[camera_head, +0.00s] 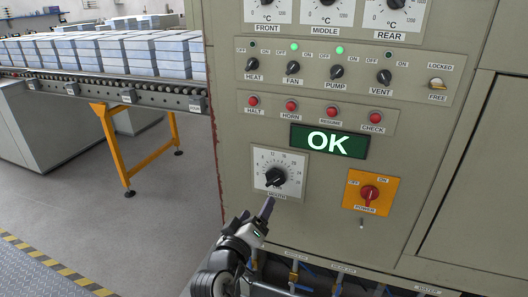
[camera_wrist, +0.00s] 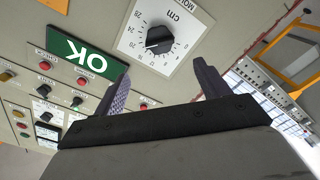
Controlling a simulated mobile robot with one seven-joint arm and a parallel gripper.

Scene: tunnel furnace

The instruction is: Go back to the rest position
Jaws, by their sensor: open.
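My gripper (camera_head: 267,207) is just below the black mouth knob (camera_head: 275,177) on its white dial plate, in the head view. In the wrist view my gripper (camera_wrist: 163,82) has its two fingers spread apart with nothing between them. The mouth knob (camera_wrist: 159,40) shows beyond the fingertips, apart from them as far as I can tell. The dial plate (camera_wrist: 186,22) is marked in cm.
The furnace panel carries a green OK display (camera_head: 329,141), a red power switch (camera_head: 369,193), red buttons (camera_head: 291,106) and a row of black knobs (camera_head: 336,71). A roller conveyor (camera_head: 110,88) with stacked blocks stands left. Grey floor (camera_head: 165,215) is clear.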

